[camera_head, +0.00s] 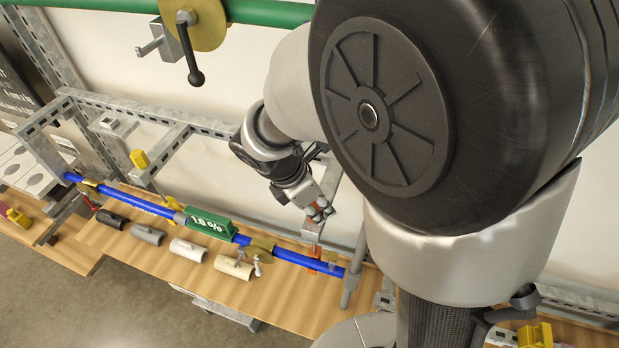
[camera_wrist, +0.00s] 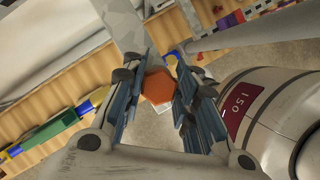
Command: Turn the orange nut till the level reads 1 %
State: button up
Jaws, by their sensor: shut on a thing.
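The orange nut (camera_wrist: 158,88) is six-sided and sits between the two fingers of my gripper (camera_wrist: 160,92) in the wrist view. My gripper is shut on it. In the head view, my gripper (camera_head: 318,212) is at the end of a grey metal bracket, and only small orange bits show between its fingers.
The blue pipe runs above a wooden shelf (camera_head: 110,240) with several short pipe pieces. Brass-coloured clamps (camera_head: 258,249) hold it. A grey slotted frame (camera_head: 140,118) stands behind. A green pipe (camera_head: 270,12) crosses the top. My arm hides much of the right side.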

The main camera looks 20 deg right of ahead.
jog(key=o, duration=1)
jog(key=shift+o, duration=0.2)
jog(key=v, duration=1.2)
dwell(0.4)
